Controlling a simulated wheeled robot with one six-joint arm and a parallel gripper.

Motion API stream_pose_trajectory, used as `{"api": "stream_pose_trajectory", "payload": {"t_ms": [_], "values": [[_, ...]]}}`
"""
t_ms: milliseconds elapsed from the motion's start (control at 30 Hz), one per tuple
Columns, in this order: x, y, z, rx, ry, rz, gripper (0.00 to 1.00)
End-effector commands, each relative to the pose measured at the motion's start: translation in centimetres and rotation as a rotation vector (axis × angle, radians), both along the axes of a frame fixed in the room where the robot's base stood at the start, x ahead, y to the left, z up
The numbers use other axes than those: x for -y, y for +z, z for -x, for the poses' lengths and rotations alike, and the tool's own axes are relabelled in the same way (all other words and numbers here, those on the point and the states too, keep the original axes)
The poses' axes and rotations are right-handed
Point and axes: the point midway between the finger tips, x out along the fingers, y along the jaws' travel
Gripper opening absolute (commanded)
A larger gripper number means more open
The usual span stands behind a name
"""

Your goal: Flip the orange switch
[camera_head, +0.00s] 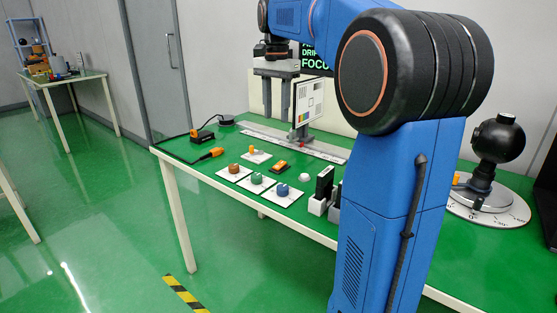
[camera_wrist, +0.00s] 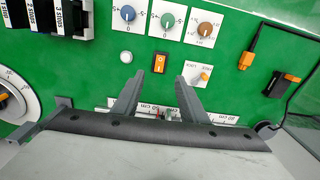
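The orange rocker switch (camera_wrist: 160,63) sits in a black frame on the green table, with a white mark on its face. It also shows in the head view (camera_head: 279,167). A small orange toggle lever (camera_wrist: 204,76) stands on a white plate beside it. My gripper (camera_wrist: 158,82) is open and empty, its fingers spread apart. In the wrist view, the rocker lies just past the fingertips, roughly between them. In the head view my gripper (camera_head: 276,116) hangs above the table, pointing down, apart from the switch.
Blue (camera_wrist: 127,14), green (camera_wrist: 167,20) and brown (camera_wrist: 205,29) knobs on white plates stand near the rocker. A white round button (camera_wrist: 126,57) is beside it. A ruler rail (camera_head: 290,141) with an upright colour chart (camera_head: 309,100) runs behind. An orange-black cable plug (camera_head: 210,154) lies left.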

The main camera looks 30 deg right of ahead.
Motion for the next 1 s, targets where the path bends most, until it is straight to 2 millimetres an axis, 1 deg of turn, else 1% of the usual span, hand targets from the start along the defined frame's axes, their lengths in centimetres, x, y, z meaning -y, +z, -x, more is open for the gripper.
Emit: {"api": "stream_pose_trajectory", "payload": {"t_ms": [33,167,267,333,1000], "values": [[0.4,0.1,-0.4,-0.004,-0.015,-0.002,0.39],[0.7,0.0,-0.8,-0.010,-0.035,-0.003,0.39],[0.7,-0.7,-0.8,-0.012,-0.036,-0.004,0.39],[0.7,-1.5,-0.7,-0.012,-0.035,-0.004,0.39],[0.6,-13.2,-0.7,-0.012,-0.033,-0.004,0.39]]}}
